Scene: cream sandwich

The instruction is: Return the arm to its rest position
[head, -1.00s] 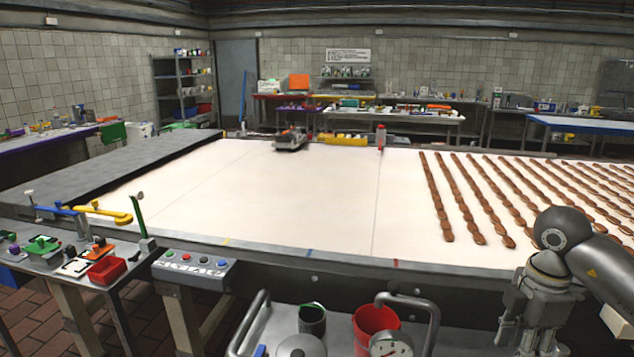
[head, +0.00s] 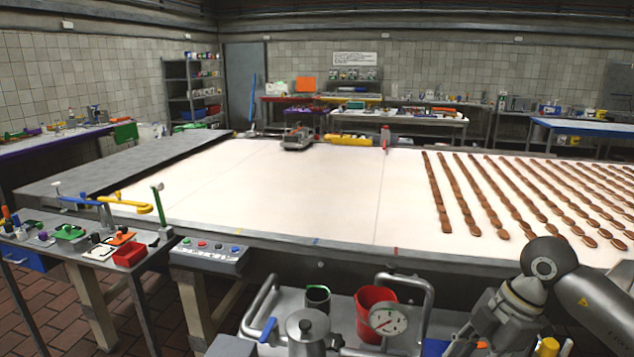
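My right arm (head: 555,275) comes in from the lower right. It bends at a dark round joint, and its wrist slants down to the left. My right gripper (head: 468,345) is at the bottom edge, over the right end of the metal trolley. Its fingertips are cut off or too unclear to show whether they are open or shut. I see nothing held in the part that shows. My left arm and gripper are not in view.
A trolley (head: 345,340) in front holds a red container (head: 374,308), a gauge (head: 388,318), a metal pot (head: 307,328) and a dark cup (head: 317,298). Behind it is a wide conveyor (head: 290,190) with rows of brown biscuits (head: 497,198). A tool table (head: 50,240) stands left.

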